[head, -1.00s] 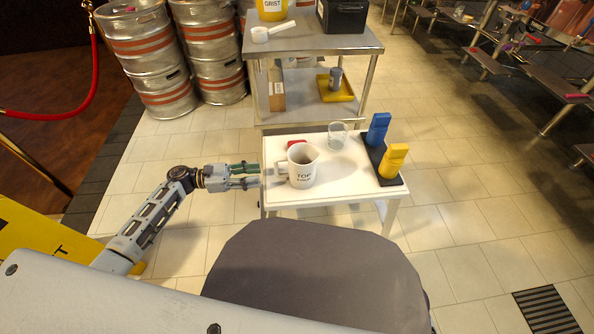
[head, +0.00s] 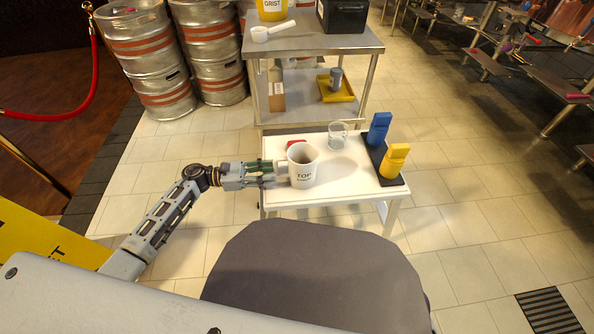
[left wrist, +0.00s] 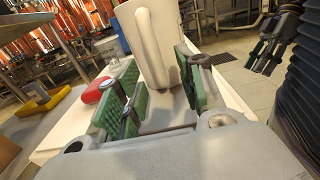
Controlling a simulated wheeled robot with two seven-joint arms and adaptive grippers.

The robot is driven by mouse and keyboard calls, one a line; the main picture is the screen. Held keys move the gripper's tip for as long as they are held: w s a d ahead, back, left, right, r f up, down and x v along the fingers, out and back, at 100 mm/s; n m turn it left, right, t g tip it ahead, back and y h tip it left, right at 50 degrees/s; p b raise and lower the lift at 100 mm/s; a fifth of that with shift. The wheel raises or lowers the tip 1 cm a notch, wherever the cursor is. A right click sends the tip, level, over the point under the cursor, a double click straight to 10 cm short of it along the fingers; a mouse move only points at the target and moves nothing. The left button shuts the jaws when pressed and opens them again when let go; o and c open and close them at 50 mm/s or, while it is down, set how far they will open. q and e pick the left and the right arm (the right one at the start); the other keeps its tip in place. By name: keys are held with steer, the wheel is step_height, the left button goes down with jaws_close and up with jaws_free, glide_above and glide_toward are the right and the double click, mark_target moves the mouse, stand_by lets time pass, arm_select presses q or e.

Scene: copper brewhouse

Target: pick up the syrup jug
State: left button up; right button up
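The white syrup jug (head: 303,168), with dark lettering starting "TOP", stands upright on the small white table (head: 330,191). Its handle side faces my left gripper (head: 273,172). In the left wrist view the jug (left wrist: 156,45) rises just ahead, its handle toward the gripper. My left gripper (left wrist: 155,95) is open, its green-padded fingers apart on either side of the handle. Whether either pad touches the handle I cannot tell. My right gripper (left wrist: 265,54) shows small at the upper right of the left wrist view, away from the jug; its opening is unclear.
A red object (head: 296,145) lies behind the jug, close to the left fingers. A clear glass (head: 338,135) stands behind right. A black holder (head: 390,178) carries a blue piece (head: 378,129) and a yellow piece (head: 394,160). A steel cart (head: 315,43) stands behind the table.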

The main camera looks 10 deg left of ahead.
mark_target(278, 174)
arm_select(q)
steer(key=shift+b+x, duration=0.35)
steer(key=shift+x, duration=1.25)
steer(key=shift+c, duration=0.2)
jaws_close()
